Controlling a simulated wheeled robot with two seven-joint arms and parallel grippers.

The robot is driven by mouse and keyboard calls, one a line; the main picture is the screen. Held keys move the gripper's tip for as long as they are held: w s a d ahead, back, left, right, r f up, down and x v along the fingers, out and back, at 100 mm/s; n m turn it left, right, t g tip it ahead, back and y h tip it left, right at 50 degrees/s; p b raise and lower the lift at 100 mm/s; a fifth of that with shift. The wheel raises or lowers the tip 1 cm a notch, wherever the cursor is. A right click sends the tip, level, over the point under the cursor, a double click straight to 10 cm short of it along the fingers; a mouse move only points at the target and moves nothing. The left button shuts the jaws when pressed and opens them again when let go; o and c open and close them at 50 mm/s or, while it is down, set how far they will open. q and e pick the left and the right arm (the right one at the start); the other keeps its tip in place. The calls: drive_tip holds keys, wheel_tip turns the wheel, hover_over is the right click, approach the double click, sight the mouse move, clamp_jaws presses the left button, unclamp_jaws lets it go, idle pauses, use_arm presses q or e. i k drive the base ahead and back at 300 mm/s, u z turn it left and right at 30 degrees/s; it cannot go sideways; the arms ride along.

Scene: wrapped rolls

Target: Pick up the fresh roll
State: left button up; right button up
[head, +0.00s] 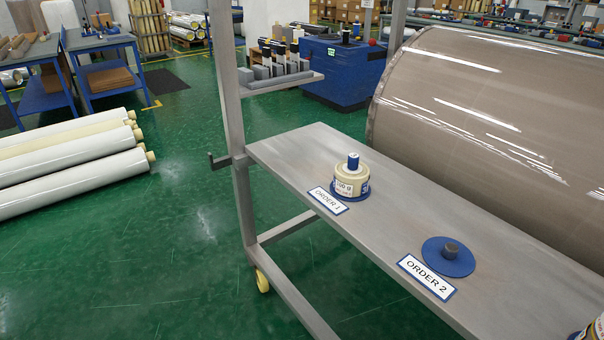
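A cream wrapped roll (350,182) with printed labels sits upright on a blue round base by the "ORDER 1" sign (328,200). A blue peg (353,160) sticks up from its top. Another labelled roll (597,329) is cut off at the bottom right corner, with a bit of blue base beside it. I cannot tell from this view which roll is the fresh one. The blue round base (432,253) with a short dark peg by the "ORDER 2" sign (427,276) is empty. Neither of my grippers is in view.
The grey shelf (400,220) is bare between the bases. A grey upright post (228,90) stands at its left end, with a small side shelf (283,84) of blocks. A large shiny brown roll (490,120) lies behind. White rolls (70,170) lie on the green floor.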

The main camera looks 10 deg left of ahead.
sight(351, 179)
drive_tip(key=u, duration=1.2)
drive_tip(key=i, duration=1.4)
drive_tip(key=z, duration=3.05)
